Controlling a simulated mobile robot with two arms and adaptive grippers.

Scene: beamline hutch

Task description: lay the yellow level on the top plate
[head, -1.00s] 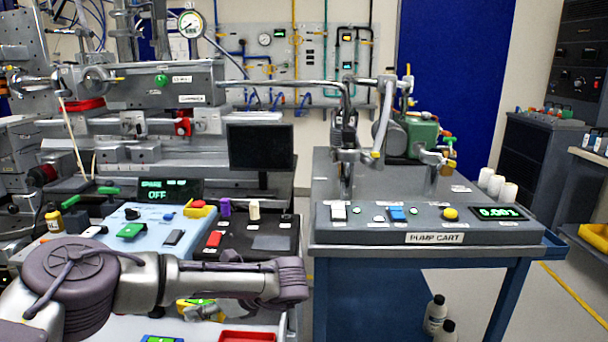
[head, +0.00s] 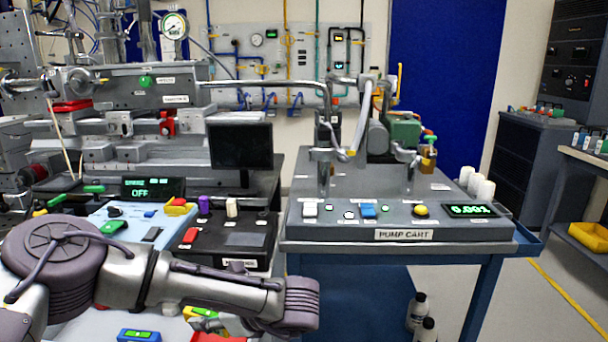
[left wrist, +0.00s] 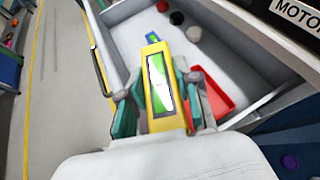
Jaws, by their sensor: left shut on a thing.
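The yellow level (left wrist: 160,85), with a long green-and-white window on its face, is between the fingers of my left gripper (left wrist: 162,100) in the left wrist view. The gripper is shut on it, above a pale drawer or tray. In the head view a small part of the yellow level (head: 198,312) shows below my left forearm, which hides most of the gripper. I cannot tell which surface is the top plate. My right gripper is in neither view.
The pale drawer (left wrist: 130,38) holds a red tray (left wrist: 212,95), a blue level (head: 139,335) and several small balls. A light-blue panel and a black panel with controls lie behind my arm. The pump cart (head: 403,235) stands right, with bottles on the floor by it.

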